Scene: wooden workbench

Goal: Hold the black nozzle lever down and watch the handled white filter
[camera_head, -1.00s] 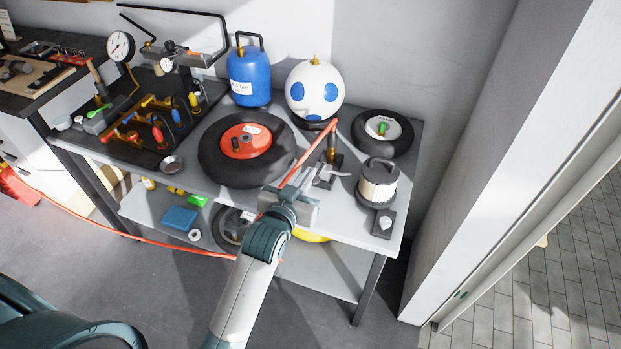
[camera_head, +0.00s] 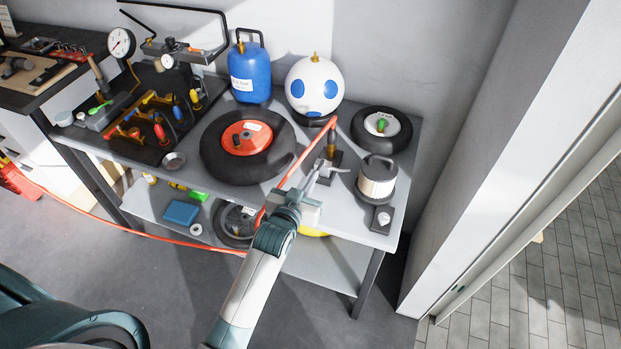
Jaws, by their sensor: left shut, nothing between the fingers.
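The handled white filter (camera_head: 377,184) stands upright at the right of the bench, with a dark lid and a handle on top. Left of it a grey nozzle (camera_head: 329,168) sits by a small dark stand, with the orange hose running up to its brass top. I cannot make out a separate black lever; my gripper may hide it. My left gripper (camera_head: 309,189) is shut and empty at the bench's front, close to the nozzle's lower left end. Whether it touches the nozzle I cannot tell. My right gripper is out of view.
A wheel with a red hub (camera_head: 242,147) lies left of the nozzle. A smaller wheel (camera_head: 381,134), a white ball with blue spots (camera_head: 314,87) and a blue tank (camera_head: 249,72) stand behind. A small dark box (camera_head: 382,219) is in front of the filter.

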